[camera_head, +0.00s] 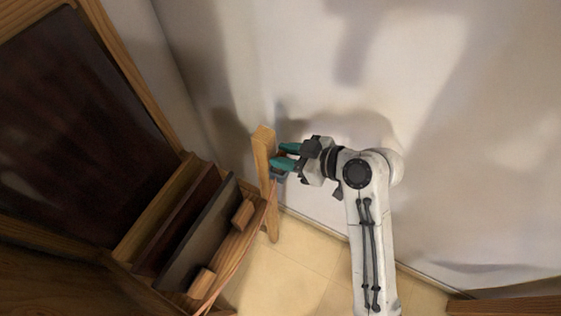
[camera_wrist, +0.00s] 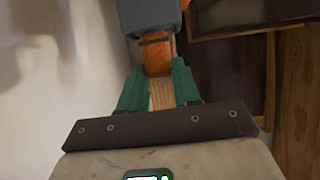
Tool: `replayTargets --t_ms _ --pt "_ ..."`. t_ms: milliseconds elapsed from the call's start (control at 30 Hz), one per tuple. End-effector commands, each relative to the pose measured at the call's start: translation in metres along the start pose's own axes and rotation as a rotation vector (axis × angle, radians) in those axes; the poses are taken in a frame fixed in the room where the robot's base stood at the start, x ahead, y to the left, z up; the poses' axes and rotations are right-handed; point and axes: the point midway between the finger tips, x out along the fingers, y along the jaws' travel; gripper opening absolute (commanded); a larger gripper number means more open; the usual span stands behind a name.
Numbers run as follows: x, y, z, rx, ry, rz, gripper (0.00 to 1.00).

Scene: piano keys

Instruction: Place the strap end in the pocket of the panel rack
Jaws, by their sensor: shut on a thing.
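My gripper (camera_head: 287,156) has teal fingers, and in the wrist view the fingers (camera_wrist: 160,88) close around a narrow orange-brown piece (camera_wrist: 157,58), which looks like the strap end. A blue-grey block (camera_wrist: 150,16) sits just beyond it, overlapping its far end; I cannot tell whether this is the pocket or whether the two touch. In the head view the gripper is right beside the wooden post (camera_head: 263,155) of the panel rack, on its right. A small blue part (camera_head: 280,177) shows below the fingers. A thin brownish strap (camera_head: 240,254) runs down the rack's right side.
The rack holds upright panels, including a grey one (camera_head: 202,232) and a dark brown one (camera_head: 179,220). Two wooden blocks (camera_head: 243,214) sit at its right side. A large dark wooden cabinet (camera_head: 75,110) stands left. A pale wall (camera_head: 300,60) is behind; tiled floor (camera_head: 300,265) is open below.

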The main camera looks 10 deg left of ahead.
Motion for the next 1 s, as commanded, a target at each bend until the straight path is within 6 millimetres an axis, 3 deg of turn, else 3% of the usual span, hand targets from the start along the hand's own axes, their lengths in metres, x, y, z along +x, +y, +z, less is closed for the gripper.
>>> replayTargets --t_ms 267,767,1000 --pt "0.0 0.0 0.0 0.0 0.0 0.0 0.0" --pt "-0.001 0.0 -0.002 -0.001 0.001 0.0 0.0" --pt "-0.01 0.001 -0.02 -0.004 0.003 0.002 0.0"
